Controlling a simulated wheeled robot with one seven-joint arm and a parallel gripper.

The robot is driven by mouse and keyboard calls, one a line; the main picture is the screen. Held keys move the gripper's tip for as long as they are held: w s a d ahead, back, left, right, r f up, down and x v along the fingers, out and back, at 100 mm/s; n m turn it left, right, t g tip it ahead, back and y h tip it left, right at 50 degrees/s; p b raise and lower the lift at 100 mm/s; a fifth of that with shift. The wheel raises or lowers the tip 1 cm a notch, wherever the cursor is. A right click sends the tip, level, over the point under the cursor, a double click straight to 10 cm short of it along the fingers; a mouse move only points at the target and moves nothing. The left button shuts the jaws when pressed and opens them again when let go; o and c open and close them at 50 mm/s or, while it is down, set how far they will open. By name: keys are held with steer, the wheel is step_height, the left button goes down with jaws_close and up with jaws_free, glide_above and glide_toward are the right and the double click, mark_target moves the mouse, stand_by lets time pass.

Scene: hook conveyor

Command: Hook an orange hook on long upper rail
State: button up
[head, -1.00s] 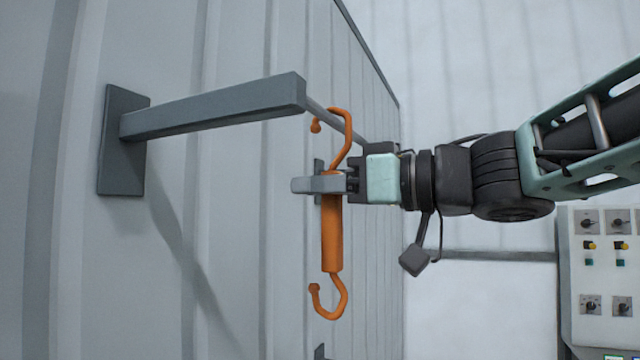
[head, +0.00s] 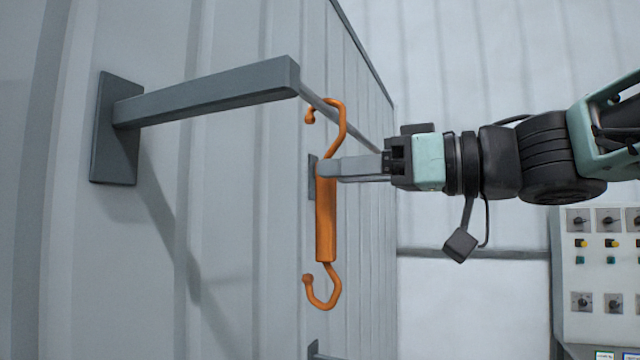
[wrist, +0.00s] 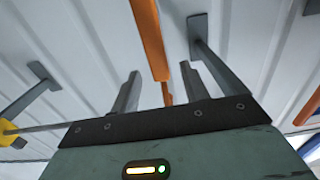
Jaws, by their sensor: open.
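The orange hook (head: 326,220) hangs upright, with a curl at each end. In the head view its upper curl goes over the long upper rail (head: 362,133), which runs back from the end of a grey bracket arm (head: 210,97). My gripper (head: 325,168) is open, just right of the hook's body near its top, with its fingertips still overlapping the body's edge in the picture. In the wrist view, the orange hook (wrist: 150,40) shows beyond and between my two separated fingers (wrist: 160,90). Whether a finger still touches it is unclear.
The bracket's plate (head: 117,130) is fixed to a ribbed grey wall. A control panel (head: 590,270) stands at the lower right. The wrist view shows a yellow piece (wrist: 10,133) at the left and a wall bracket (wrist: 197,30) near the hook. Free room lies right of the hook.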

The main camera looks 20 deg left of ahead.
steer(key=s+d+b, duration=0.1)
steer(key=d+b, duration=0.2)
steer(key=d, duration=0.9)
steer(key=shift+d, duration=0.15)
steer(key=w+d+f+m+t+h+b, duration=0.1)
steer(key=w+f+m+t+h, duration=0.15)
steer(key=f, duration=0.65)
steer(key=w+f+m+t+h+b, duration=0.2)
steer(key=f+m+t+h, duration=0.2)
steer(key=f, duration=0.4)
steer(key=w+d+f+m+t+h+b, duration=0.1)
steer(key=w+f+m+t+h, duration=0.15)
steer(key=f, duration=0.65)
steer(key=s+d+f+m+g+h+b, duration=0.1)
steer(key=s+d+f+g+h, duration=0.2)
steer(key=f, duration=0.5)
steer(key=s+d+f+g+h+b, duration=0.1)
steer(key=s+d+f+h, duration=0.1)
steer(key=s+f, duration=0.4)
steer(key=s+d+f+g+h, duration=0.1)
steer(key=s+d+f+g, duration=0.1)
steer(key=s+f, duration=0.3)
steer(key=s+d+f+g+h, duration=0.2)
steer(key=s+f, duration=0.4)
steer(key=s, duration=0.3)
steer(key=shift+d+f+n+g+b, duration=0.2)
steer(key=shift+d+n+g+b, duration=0.15)
steer(key=shift+d+g, duration=0.6)
